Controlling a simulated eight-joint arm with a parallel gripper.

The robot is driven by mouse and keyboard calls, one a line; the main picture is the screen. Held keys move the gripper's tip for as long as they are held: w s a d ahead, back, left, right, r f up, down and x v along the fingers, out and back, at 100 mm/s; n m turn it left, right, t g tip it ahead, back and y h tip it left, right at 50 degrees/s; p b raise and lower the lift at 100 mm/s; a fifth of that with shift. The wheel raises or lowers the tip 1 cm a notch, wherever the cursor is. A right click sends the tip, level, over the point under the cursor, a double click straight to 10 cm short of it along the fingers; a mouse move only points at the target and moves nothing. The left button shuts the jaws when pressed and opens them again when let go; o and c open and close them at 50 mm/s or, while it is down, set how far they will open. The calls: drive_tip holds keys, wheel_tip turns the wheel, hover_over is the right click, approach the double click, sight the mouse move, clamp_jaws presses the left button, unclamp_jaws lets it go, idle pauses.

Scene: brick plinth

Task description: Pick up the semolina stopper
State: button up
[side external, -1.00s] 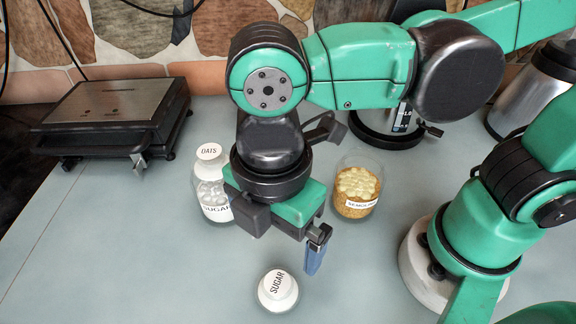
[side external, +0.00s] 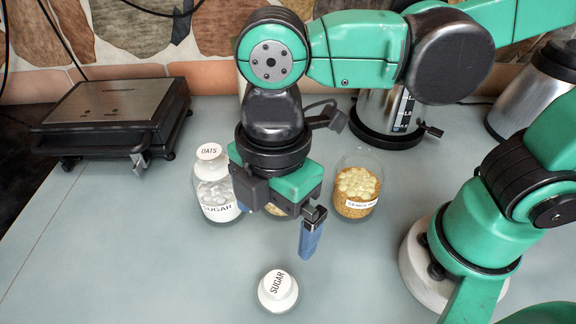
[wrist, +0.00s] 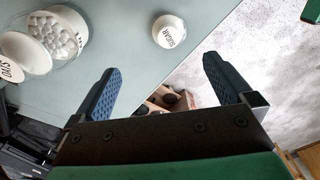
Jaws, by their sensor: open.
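No stopper marked semolina shows in either view. A glass jar (side external: 356,206) with a partly readable semolina label stands right of my gripper, holding yellow grains and pale round pieces. My gripper (side external: 309,236) is open and empty above the table; one blue finger shows clearly in the side view, both in the wrist view (wrist: 161,65). A white stopper marked SUGAR (side external: 278,290) lies on the table in front of my gripper; it also shows in the wrist view (wrist: 168,31). A white stopper marked OATS (side external: 209,152) sits at the top of the sugar jar (side external: 216,206).
Another jar (side external: 274,210) is mostly hidden behind my gripper. A grill appliance (side external: 110,110) stands at the back left. A steel flask-like appliance (side external: 378,110) stands behind the semolina jar, another (side external: 535,90) at the right. The front left of the table is clear.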

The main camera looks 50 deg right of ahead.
drive_tip(key=w+d+r+m+t+y, duration=0.1)
drive_tip(key=w+d+m, duration=0.1)
drive_tip(key=d, duration=0.2)
drive_tip(key=w+d+m+t+y, duration=0.1)
drive_tip(key=w+d+m, duration=0.1)
drive_tip(key=w+d, duration=0.1)
drive_tip(key=w+d+r+m+y, duration=0.1)
drive_tip(key=w+d+m, duration=0.1)
drive_tip(key=d+m, duration=0.1)
drive_tip(key=shift+w+d+r+t, duration=0.15)
drive_tip(key=shift+w+d+t, duration=0.05)
drive_tip(key=shift+d, duration=0.2)
drive_tip(key=shift+w+d+r+t, duration=0.15)
drive_tip(key=shift+w+d+t, duration=0.05)
drive_tip(key=shift+d, duration=0.2)
drive_tip(key=shift+x, duration=2.8)
drive_tip(key=shift+r, duration=0.1)
drive_tip(key=c, duration=1.1)
drive_tip(key=shift+r, duration=0.15)
